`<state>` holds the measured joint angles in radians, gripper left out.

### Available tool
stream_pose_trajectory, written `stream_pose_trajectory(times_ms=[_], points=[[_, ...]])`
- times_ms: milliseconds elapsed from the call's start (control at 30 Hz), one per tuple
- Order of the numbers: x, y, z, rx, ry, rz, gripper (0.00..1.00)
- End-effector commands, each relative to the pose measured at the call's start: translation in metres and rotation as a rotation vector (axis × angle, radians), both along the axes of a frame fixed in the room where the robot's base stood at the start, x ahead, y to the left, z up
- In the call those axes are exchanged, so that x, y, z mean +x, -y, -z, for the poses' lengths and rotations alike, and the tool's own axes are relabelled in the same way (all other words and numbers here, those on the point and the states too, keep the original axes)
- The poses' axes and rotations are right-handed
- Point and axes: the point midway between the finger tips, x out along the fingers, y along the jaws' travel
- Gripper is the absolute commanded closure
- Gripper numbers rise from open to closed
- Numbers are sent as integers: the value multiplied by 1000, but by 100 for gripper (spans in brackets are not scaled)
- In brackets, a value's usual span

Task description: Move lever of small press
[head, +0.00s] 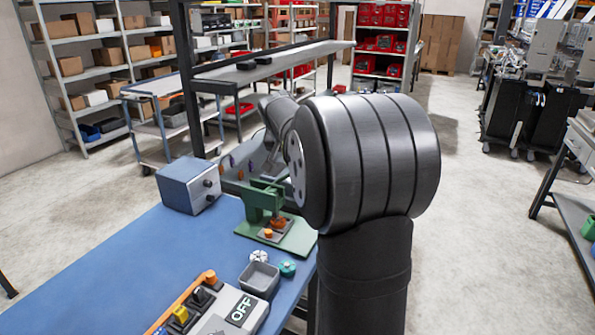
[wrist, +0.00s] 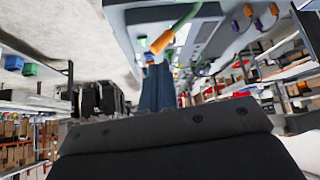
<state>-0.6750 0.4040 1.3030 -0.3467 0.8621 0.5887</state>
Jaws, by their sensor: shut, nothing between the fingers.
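In the head view the small green press (head: 264,197) stands upright on a green base plate (head: 299,241) near the table's far edge. Orange parts (head: 268,233) sit low on it. Its lever is not clear there, and my grey arm joint hides the area to its right. In the wrist view a curved green rod with an orange end (wrist: 162,42) shows just above my fingertips; I cannot tell whether it is the press lever. My gripper (wrist: 156,70) shows two dark blue fingers side by side, shut and empty. In the head view my arm hides it.
A blue-grey box with knobs (head: 189,185) stands left of the press. The blue table (head: 130,260) is clear at left. A grey panel (wrist: 205,35) is close in the wrist view.

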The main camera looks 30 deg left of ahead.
Motion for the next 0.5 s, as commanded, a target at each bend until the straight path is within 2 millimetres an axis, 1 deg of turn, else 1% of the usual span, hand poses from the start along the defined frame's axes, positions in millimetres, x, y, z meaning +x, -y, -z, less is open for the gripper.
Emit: stream_pose_trajectory(times_ms=[500], points=[[34,-8,46,0,-1,0,100]])
